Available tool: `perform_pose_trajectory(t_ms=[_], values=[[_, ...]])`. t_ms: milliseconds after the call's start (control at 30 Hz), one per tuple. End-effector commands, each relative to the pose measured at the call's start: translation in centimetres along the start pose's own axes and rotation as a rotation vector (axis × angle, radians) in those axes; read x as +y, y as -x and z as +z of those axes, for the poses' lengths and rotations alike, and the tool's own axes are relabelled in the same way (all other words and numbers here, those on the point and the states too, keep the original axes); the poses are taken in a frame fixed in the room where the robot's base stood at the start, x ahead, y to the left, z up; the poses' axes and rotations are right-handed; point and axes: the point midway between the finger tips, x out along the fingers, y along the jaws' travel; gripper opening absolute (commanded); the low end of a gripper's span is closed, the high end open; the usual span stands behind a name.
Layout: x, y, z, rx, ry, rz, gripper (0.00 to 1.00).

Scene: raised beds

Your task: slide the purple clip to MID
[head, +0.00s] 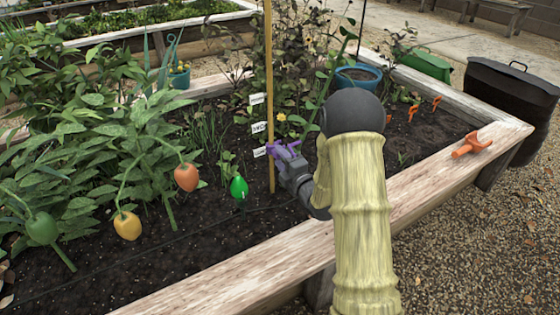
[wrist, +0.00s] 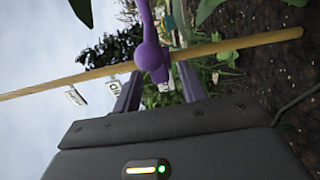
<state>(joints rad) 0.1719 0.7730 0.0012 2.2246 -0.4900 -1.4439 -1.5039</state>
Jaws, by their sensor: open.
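A wooden stake (head: 270,100) stands upright in the bed with three white labels. The middle label (head: 259,127) appears to read MID. The purple clip (wrist: 151,57) is on the stake in the wrist view, a rounded body with a curved arm. In the head view purple shows at the stake beside the lowest label (head: 260,152), below the middle one, but clip and purple fingers blend there. My gripper (head: 281,150) is at the stake; in the wrist view its open fingers (wrist: 158,84) stand on either side of the clip. Contact cannot be told.
Leafy plants with an orange pod (head: 186,177), a yellow pod (head: 127,226) and green pods stand left of the stake. A blue pot (head: 358,77) is behind my arm. The wooden bed edge (head: 225,270) runs in front.

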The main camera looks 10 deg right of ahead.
Motion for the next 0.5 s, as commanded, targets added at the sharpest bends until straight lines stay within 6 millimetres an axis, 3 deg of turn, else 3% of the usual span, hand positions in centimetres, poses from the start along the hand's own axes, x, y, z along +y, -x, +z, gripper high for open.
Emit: perform_pose_trajectory(t_ms=[367, 500], values=[[0.03, -1.0, 0.01, -0.001, 0.0, -0.001, 0.42], [0.02, -0.99, 0.01, 0.0, 0.0, -0.001, 0.18]])
